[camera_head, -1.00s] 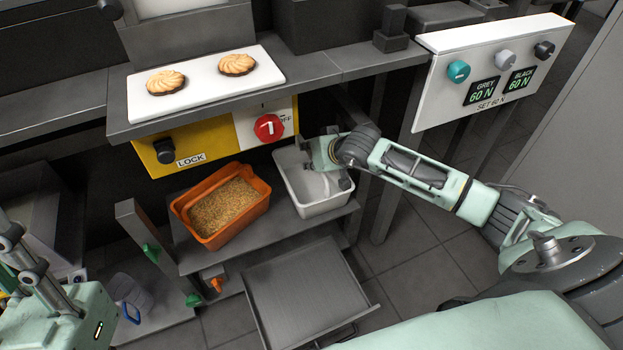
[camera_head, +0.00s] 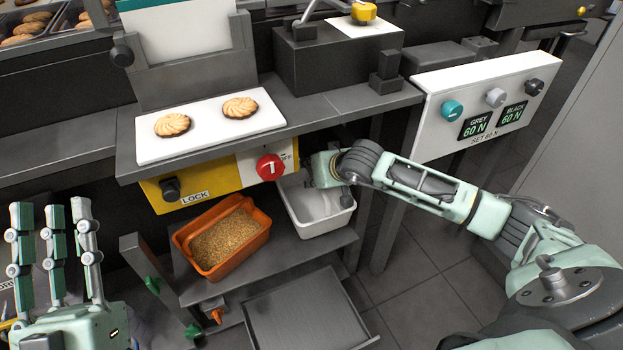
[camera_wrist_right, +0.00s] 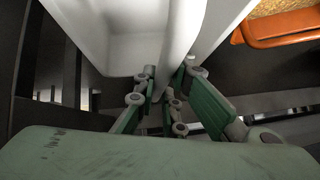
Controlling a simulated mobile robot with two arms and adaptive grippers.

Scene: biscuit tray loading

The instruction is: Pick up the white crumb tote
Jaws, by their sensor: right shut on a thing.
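The white crumb tote (camera_head: 322,227) is at the right end of the low shelf, under the yellow panel, beside an orange tote. My right gripper (camera_head: 328,172) reaches in from the right and is shut on the white tote's rim. In the right wrist view the green fingers (camera_wrist_right: 160,88) close on both sides of the pale wall of the tote (camera_wrist_right: 110,50). The tote looks roughly level; I cannot tell whether its base touches the shelf. My left gripper (camera_head: 52,215) is empty at the lower left, its three fingers upright and apart.
The orange tote (camera_head: 186,239) of crumbs stands close to the left. The yellow lock panel (camera_head: 225,180) and counter (camera_head: 340,103) hang just above. A grey tray (camera_head: 312,318) juts out below the shelf. A white control panel (camera_head: 430,125) is at the right.

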